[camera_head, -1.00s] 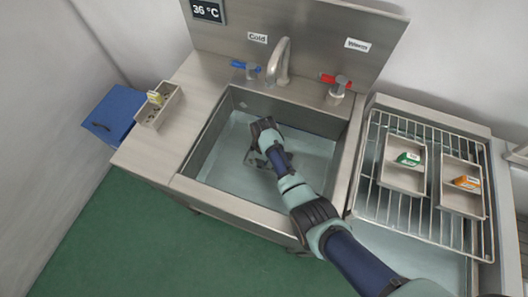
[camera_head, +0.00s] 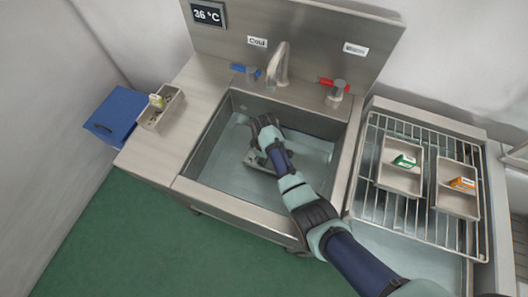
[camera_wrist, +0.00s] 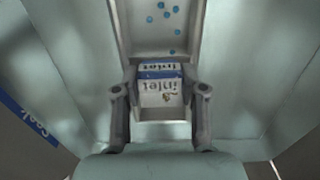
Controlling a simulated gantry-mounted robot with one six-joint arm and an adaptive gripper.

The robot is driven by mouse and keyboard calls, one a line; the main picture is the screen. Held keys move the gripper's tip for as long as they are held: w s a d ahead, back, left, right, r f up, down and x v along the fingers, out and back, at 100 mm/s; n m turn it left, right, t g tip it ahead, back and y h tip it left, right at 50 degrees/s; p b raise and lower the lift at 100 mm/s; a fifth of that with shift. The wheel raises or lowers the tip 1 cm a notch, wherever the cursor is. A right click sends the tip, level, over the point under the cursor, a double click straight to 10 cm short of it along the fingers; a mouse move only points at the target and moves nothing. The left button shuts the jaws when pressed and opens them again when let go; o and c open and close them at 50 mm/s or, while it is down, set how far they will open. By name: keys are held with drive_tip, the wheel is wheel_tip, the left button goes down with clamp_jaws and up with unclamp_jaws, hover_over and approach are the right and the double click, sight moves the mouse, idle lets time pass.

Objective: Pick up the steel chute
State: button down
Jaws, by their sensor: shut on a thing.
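The steel chute (camera_wrist: 167,45) is a grey open trough in the wrist view. It has an "inlet" label, printed upside down in this view, and several blue dots along its floor. My gripper (camera_wrist: 161,92) has a finger on each side of its near end and is shut on it. In the head view my gripper (camera_head: 262,150) is down inside the sink basin, and part of the chute (camera_head: 256,163) shows beside it. The arm hides the rest of it there.
The sink (camera_head: 222,176) surrounds the gripper, with a faucet (camera_head: 279,62) and blue and red taps behind it. A wire rack (camera_head: 382,185) with two trays stands at right. A small tray (camera_head: 172,109) and a blue box (camera_head: 106,118) are at left.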

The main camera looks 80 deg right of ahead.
wheel_tip(320, 180, up, 16)
drive_tip(key=p, duration=0.5)
drive_tip(key=b, duration=0.9)
approach(256, 161)
drive_tip(key=shift+s+a+f, duration=0.1)
drive_tip(key=shift+s+f, duration=0.5)
drive_tip(key=shift+f, duration=0.35)
drive_tip(key=shift+s+a+f, duration=0.1)
drive_tip(key=shift+s+f, duration=0.45)
drive_tip(key=shift+f, duration=0.4)
drive_tip(key=shift+s+a+f, duration=0.1)
drive_tip(key=shift+s+f, duration=0.5)
drive_tip(key=shift+f, duration=0.35)
drive_tip(key=shift+w+d+b, duration=0.15)
drive_tip(key=shift+w+b, duration=0.3)
drive_tip(key=shift+w, duration=0.45)
drive_tip(key=shift+w+d+b, duration=0.1)
drive_tip(key=shift+w+b, duration=0.35)
drive_tip(key=shift+w, duration=0.4)
wheel_tip(256, 161, up, 13)
drive_tip(key=p, duration=1.3)
drive_tip(key=shift+p, duration=0.4)
